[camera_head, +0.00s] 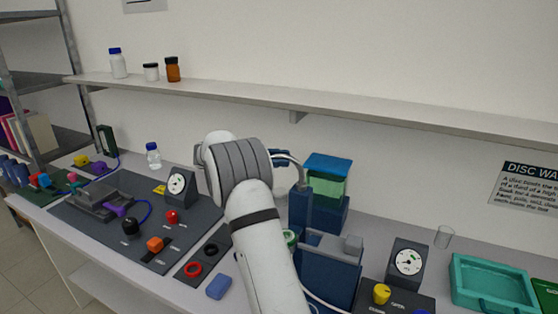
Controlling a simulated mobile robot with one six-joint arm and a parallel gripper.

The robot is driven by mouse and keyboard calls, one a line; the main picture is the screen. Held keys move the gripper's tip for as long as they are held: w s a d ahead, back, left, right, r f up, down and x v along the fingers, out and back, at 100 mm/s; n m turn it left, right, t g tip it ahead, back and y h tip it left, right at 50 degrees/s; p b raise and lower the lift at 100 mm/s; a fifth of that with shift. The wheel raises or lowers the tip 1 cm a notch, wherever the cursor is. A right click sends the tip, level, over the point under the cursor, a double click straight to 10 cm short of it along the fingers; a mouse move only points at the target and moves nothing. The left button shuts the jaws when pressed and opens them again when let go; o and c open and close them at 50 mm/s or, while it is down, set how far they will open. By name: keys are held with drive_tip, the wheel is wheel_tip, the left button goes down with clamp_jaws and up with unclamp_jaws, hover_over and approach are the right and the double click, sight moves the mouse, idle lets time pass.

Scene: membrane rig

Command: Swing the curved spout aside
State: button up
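The curved spout (292,160) is a thin grey tube. It arches at the top of a dark blue column (299,211) in the middle of the bench. Its left end runs close to or behind my white arm, so I cannot tell where it ends or whether I touch it. A green tank with a blue lid (329,163) stands just right of the column. My arm rises from the bottom edge and bends left at a grey-banded joint.
A dark panel (75,208) with coloured knobs and a dial gauge (177,184) lies to the left. A blue open-topped box (329,271) stands below the column. Right are another gauge (408,261), a clear beaker (444,237) and a teal tray (457,277). A shelf (400,112) spans the wall.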

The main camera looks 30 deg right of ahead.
drive_tip(key=shift+o, duration=0.7)
drive_tip(key=shift+s, duration=0.25)
drive_tip(key=shift+w, duration=0.1)
wheel_tip(320, 180, up, 8)
drive_tip(key=p, duration=0.6)
drive_tip(key=shift+f, duration=0.1)
drive_tip(key=shift+r, duration=1.1)
